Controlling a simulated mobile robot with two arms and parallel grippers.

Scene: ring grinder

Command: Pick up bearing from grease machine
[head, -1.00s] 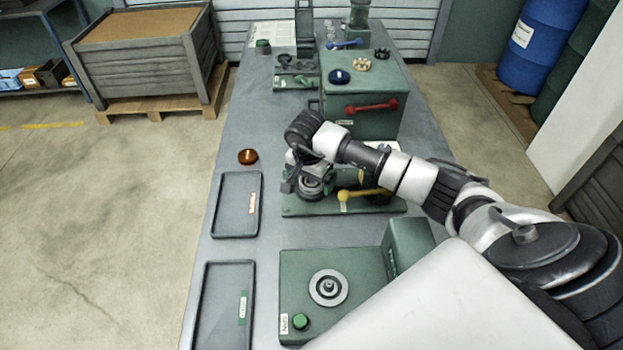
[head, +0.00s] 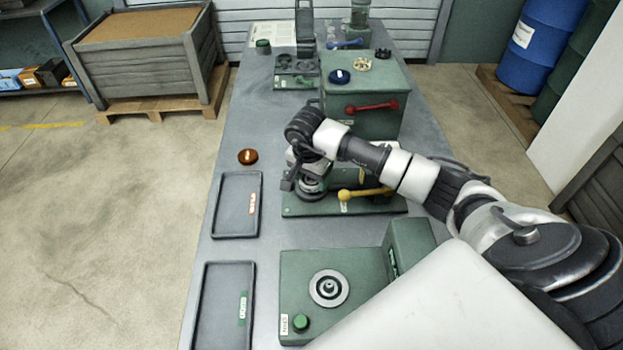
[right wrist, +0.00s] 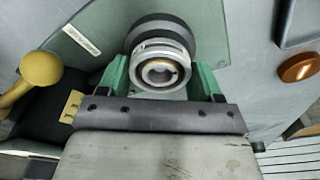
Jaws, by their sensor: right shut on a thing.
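The grease machine is a green base plate (head: 378,207) with a yellow-knobbed lever (head: 345,195), on the table's middle. My right gripper (head: 312,182) is over its left end, pointing down. In the right wrist view, its green fingers (right wrist: 162,76) are shut on the bearing (right wrist: 160,72), a silver ring with a dark bore, one finger on each side. A dark round seat (right wrist: 160,22) shows just behind the bearing; I cannot tell if they touch. The yellow knob (right wrist: 40,68) is at the left there. My left gripper is not in view.
A red-handled green machine (head: 365,125) stands behind the grease machine. Another green machine (head: 300,265) with a round fixture is in front. Two dark trays (head: 224,236) (head: 196,320) lie along the left edge, with an orange-brown cap (head: 248,156) behind them.

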